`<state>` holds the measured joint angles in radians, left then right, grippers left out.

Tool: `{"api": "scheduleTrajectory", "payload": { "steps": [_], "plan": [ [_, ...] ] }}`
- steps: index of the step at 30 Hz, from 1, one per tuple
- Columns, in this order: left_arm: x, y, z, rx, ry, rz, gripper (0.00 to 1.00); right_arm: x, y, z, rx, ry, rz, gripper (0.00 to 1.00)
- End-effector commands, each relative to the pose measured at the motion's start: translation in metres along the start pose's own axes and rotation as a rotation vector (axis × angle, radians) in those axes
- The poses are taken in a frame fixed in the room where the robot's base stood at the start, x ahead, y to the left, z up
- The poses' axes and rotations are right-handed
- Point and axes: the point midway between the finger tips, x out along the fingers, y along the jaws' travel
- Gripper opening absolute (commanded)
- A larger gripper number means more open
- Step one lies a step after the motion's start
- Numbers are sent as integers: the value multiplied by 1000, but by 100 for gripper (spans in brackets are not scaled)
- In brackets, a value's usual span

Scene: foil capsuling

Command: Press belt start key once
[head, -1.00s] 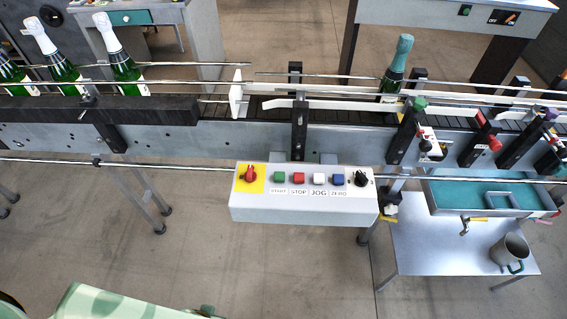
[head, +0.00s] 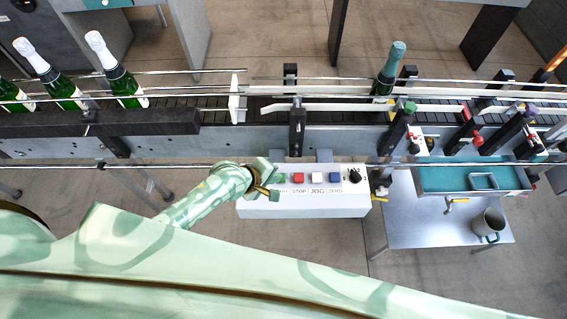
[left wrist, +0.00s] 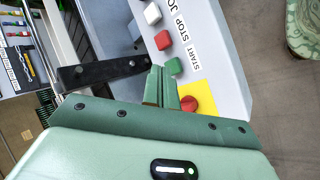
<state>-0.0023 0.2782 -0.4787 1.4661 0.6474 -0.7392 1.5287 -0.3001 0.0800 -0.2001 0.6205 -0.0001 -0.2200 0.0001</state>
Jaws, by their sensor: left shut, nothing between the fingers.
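The white control box (head: 305,208) hangs at the front of the belt. Its green START key (left wrist: 174,66) shows in the left wrist view, beside the red STOP key (left wrist: 162,40) and the white JOG key (left wrist: 152,13). My left gripper (head: 274,178) is over the left end of the box, largely covering the START area in the head view. In the left wrist view my left gripper (left wrist: 164,70) is shut and empty, its tips close beside the green key. I cannot tell whether they touch it. My right gripper is out of view.
A red knob on a yellow plate (left wrist: 208,92) is close to the fingers. The blue key (head: 334,177) and black knob (head: 354,176) are further right. Green bottles (head: 120,80) stand along the belt at left. A side table (head: 430,225) holds a mug (head: 487,223).

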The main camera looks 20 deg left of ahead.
Motion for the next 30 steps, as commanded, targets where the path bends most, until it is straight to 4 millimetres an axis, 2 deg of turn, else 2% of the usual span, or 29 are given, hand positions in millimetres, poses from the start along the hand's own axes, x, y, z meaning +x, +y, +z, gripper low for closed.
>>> {"api": "scheduleTrajectory", "payload": {
  "steps": [1, 3, 6, 9, 13, 23, 30],
  "plan": [
    [-1, 13, -6, -128, -14, 15, 0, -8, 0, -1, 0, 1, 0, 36],
    [3, 24, -12, -318, -35, 34, 0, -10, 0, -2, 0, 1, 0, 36],
    [7, 33, -22, -519, -52, 49, 0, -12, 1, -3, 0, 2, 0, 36],
    [10, 38, -28, -634, -61, 57, 0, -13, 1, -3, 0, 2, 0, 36],
    [10, 40, -30, -684, -64, 61, 0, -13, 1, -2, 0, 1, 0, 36],
    [11, 38, -30, -681, -64, 61, 0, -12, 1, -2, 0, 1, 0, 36],
    [22, 29, -31, -680, -63, 61, 0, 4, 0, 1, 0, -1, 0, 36]
  ]
}}
